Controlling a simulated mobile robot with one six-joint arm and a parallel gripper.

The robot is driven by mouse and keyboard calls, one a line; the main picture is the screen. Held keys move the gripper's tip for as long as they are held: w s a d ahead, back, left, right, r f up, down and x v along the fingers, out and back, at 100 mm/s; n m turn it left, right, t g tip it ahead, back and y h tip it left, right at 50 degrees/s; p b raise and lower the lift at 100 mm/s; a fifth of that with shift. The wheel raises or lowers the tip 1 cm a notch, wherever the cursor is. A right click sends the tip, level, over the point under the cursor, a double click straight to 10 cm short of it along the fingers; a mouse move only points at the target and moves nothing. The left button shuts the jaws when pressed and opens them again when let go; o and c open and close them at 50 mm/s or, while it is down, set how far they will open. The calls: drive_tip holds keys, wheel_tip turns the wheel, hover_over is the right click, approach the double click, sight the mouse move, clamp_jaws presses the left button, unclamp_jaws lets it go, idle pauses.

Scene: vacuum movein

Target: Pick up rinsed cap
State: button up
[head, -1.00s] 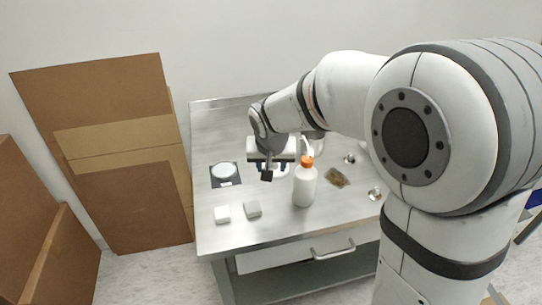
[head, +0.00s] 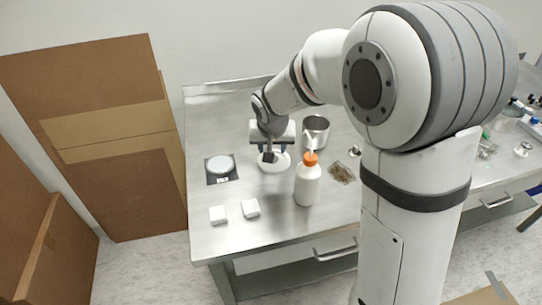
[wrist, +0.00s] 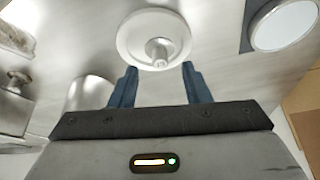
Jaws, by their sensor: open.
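A white round disc (head: 281,165) with a small pale knob-like piece standing at its middle lies on the metal table. I take this small piece (wrist: 159,50) as the rinsed cap, but cannot be sure. In the wrist view the disc's rim (wrist: 131,25) shows just beyond my fingertips. My gripper (wrist: 158,72) is open and empty, its two blue fingers apart on either side of the line to the small piece. In the head view my gripper (head: 269,156) hangs over the disc and hides part of it.
A white bottle (head: 308,186) with an orange top stands right of the disc. A metal pot (head: 316,130) stands behind it. A round white dish (head: 221,165) on a dark mat is left. Two white blocks (head: 218,215) (head: 251,208) lie in front. A brown-filled tray (head: 341,173) lies right.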

drive_tip(key=x, duration=0.3)
drive_tip(key=shift+f, duration=0.1)
clamp_jaws()
idle(0.4)
